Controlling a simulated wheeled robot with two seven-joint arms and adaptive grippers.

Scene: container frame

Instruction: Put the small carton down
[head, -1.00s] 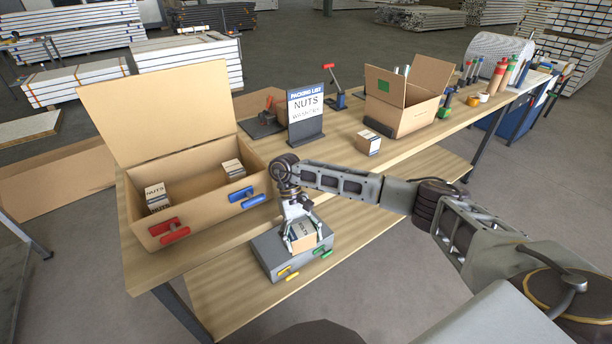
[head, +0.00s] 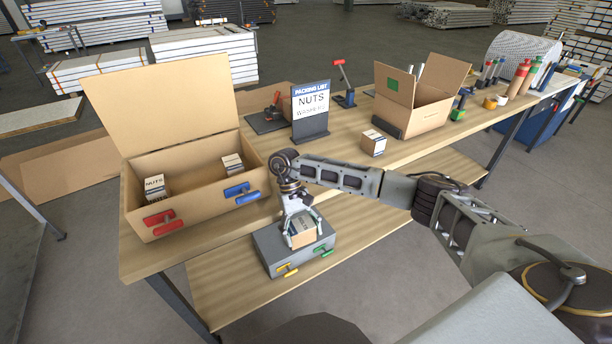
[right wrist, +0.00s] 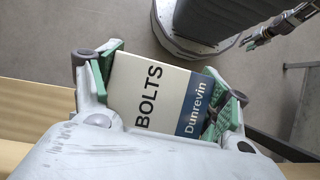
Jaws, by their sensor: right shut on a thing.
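The small carton (head: 303,239) is tan with a white and blue top. In the right wrist view the carton (right wrist: 150,92) reads BOLTS and Dunrevin. My right gripper (head: 302,228) is shut on it, with green finger pads on two opposite sides (right wrist: 164,92). In the head view the carton overlaps the grey box with yellow and green handles (head: 268,243) on the lower shelf. I cannot tell whether the carton touches that box. What seems to be my left gripper (right wrist: 257,40) shows small at the top right of the wrist view.
An open cardboard box (head: 190,219) with red and blue handles holds small cartons on the table, left. A packing list sign (head: 311,105) reads NUTS. Another small carton (head: 372,143) stands beside a smaller open box (head: 425,117). The lower shelf (head: 390,197) is clear right of the grey box.

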